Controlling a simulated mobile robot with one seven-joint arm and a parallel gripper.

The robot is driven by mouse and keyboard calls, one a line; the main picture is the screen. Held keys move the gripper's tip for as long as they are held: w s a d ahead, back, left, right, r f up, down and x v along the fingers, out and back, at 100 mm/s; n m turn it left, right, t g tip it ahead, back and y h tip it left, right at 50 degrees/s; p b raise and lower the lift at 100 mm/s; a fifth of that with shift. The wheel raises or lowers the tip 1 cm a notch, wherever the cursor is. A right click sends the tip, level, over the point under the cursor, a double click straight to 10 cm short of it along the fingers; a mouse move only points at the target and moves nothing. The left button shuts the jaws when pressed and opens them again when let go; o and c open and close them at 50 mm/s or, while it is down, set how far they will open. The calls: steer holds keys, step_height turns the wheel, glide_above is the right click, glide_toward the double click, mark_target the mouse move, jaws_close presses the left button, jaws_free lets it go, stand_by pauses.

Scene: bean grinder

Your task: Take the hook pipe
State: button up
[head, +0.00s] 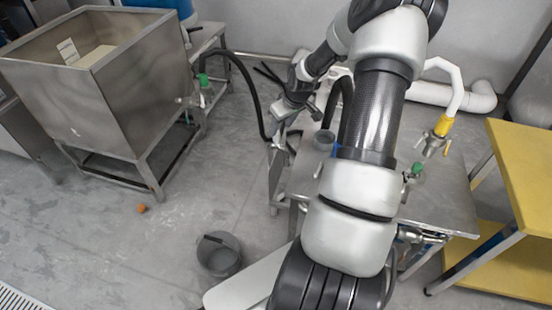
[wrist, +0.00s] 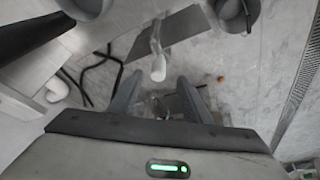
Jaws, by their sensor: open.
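A white hook-shaped pipe (head: 452,80) stands upright at the right in the head view, bent over at its top. Its lower end sits in a yellow collar (head: 444,126) on a metal fitting over the steel table. My gripper (head: 268,74) is left of the table, well apart from the pipe, with my arm between them. In the wrist view my gripper (wrist: 157,92) has its two dark fingers spread, with no object held between them. A white rounded end (wrist: 158,68) shows beyond the fingertips there; I cannot tell whether it is part of the pipe.
The steel table (head: 455,195) is partly hidden by my arm. A steel hopper (head: 75,100) stands left, with a black hose (head: 247,85) to its right. A grey bucket (head: 219,262) and an orange piece (head: 142,208) are on the floor. A yellow-topped table (head: 525,175) stands right.

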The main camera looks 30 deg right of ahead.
mark_target(277, 137)
steer(key=b+x, duration=0.3)
steer(key=x, duration=0.6)
steer(key=shift+w+d+f, duration=0.15)
jaws_close()
